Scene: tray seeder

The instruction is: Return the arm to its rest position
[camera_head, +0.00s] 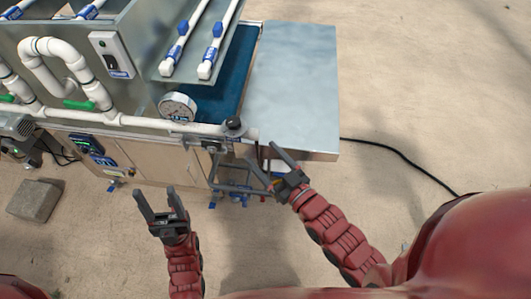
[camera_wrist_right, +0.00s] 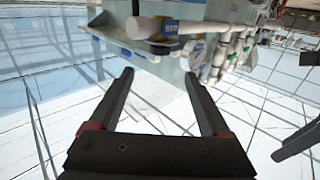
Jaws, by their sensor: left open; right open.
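My left gripper (camera_head: 160,205) is open and empty in the head view, over the floor in front of the seeder's wooden cabinet. My right gripper (camera_head: 268,166) is open in the head view, just in front of the machine's lower right corner, near a small metal frame with blue parts. In the right wrist view both fingers of the right gripper (camera_wrist_right: 160,95) are spread apart with nothing between them. The tray seeder (camera_head: 150,115) fills the upper left of the head view, with white pipes, a gauge (camera_head: 178,107) and a switch box (camera_head: 111,55).
A bare metal table (camera_head: 290,85) stands at the seeder's right end, beside a blue belt (camera_head: 228,85). A black cable (camera_head: 400,160) runs along the floor to the right. A grey block (camera_head: 35,200) lies on the floor at left. The floor between my arms is clear.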

